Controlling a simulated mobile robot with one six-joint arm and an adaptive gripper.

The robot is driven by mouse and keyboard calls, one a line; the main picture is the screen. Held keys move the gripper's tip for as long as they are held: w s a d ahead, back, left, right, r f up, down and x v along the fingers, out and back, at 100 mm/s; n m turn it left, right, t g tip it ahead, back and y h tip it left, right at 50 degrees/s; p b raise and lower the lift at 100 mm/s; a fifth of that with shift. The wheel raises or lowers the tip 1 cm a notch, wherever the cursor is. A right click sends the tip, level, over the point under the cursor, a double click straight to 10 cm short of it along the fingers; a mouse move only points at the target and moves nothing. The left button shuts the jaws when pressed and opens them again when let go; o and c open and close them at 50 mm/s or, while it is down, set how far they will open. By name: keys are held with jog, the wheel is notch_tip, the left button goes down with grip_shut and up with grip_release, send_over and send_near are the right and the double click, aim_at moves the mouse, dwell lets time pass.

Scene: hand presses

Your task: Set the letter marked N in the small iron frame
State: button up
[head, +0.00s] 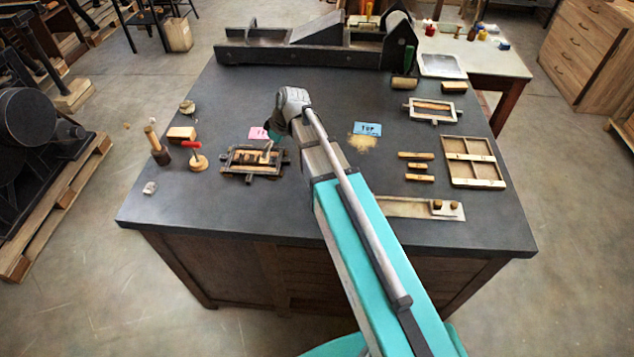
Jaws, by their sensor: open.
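A small dark iron frame (236,170) lies on the left half of the dark table, with wooden pieces inside it. A second, lighter frame (410,110) with wooden bars in it lies at the right. I cannot tell which frame the task means. No letter marked N can be read. Two small wooden blocks (453,204) stand on a flat metal tray (395,208) near the front right; their faces are too small to read.
A pink card (258,132) and a blue card (367,128) lie flat. Wooden strips (416,155) and a divided tray (474,141) are at the right. A large press (310,50) fills the back.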

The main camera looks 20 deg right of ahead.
jog(key=s+d+m+h, duration=0.1)
jog(key=s+d+m, duration=0.2)
jog(key=s, duration=0.2)
jog(key=s+d+f+m+g+h, duration=0.1)
jog(key=s+d+m+h, duration=0.1)
jog(key=s, duration=0.4)
jog(key=s+d+m+h, duration=0.1)
jog(key=s+d+m, duration=0.4)
jog(key=s+d, duration=0.1)
jog(key=shift+s+f+g+h, duration=0.15)
jog(key=shift+f+g+h, duration=0.15)
